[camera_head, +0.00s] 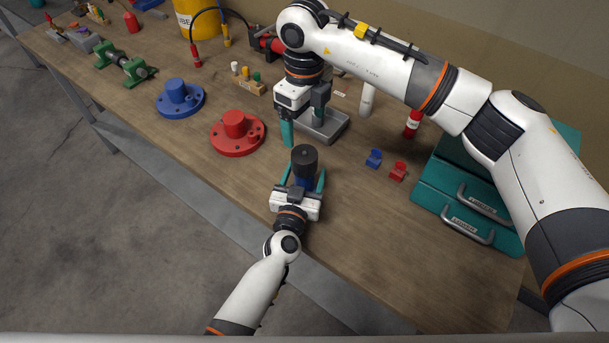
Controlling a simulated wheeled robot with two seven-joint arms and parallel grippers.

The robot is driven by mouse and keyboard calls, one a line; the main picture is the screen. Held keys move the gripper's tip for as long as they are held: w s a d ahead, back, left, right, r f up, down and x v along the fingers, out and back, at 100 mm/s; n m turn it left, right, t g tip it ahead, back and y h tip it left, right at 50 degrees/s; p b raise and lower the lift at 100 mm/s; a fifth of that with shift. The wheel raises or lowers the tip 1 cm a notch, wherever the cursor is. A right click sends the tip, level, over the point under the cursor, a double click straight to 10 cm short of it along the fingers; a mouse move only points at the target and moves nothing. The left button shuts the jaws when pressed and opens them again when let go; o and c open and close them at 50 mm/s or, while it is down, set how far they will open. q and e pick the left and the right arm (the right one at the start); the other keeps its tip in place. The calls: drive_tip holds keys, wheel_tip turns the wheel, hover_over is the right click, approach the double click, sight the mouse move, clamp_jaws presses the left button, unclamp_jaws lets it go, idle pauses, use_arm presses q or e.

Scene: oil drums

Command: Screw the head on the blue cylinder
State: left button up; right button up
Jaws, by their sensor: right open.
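The blue cylinder (304,183) stands near the table's front edge, mostly hidden by the dark round head (304,157) above it and by my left gripper. The dark head appears to be on top of the cylinder; I cannot tell whether it is screwed tight. My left gripper (304,174) has its two teal fingers on either side of the blue cylinder. I cannot tell whether they touch it. My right gripper (305,117) is open and empty, pointing down, behind the dark head and apart from it.
A grey tray (328,128) lies beneath and beside my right gripper. Red (237,134) and blue (180,99) flanged parts are to the left. Small blue (374,158) and red (398,171) pieces and teal cases (459,211) are to the right. The front right tabletop is clear.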

use_arm(q)
drive_tip(key=shift+s, duration=0.1)
drive_tip(key=b+v, duration=0.1)
drive_tip(key=v, duration=0.9)
drive_tip(key=shift+s+f, duration=0.1)
drive_tip(key=shift+s, duration=0.05)
use_arm(e)
drive_tip(key=shift+f, duration=0.5)
use_arm(q)
drive_tip(key=shift+v, duration=0.8)
use_arm(e)
drive_tip(key=shift+f, duration=0.1)
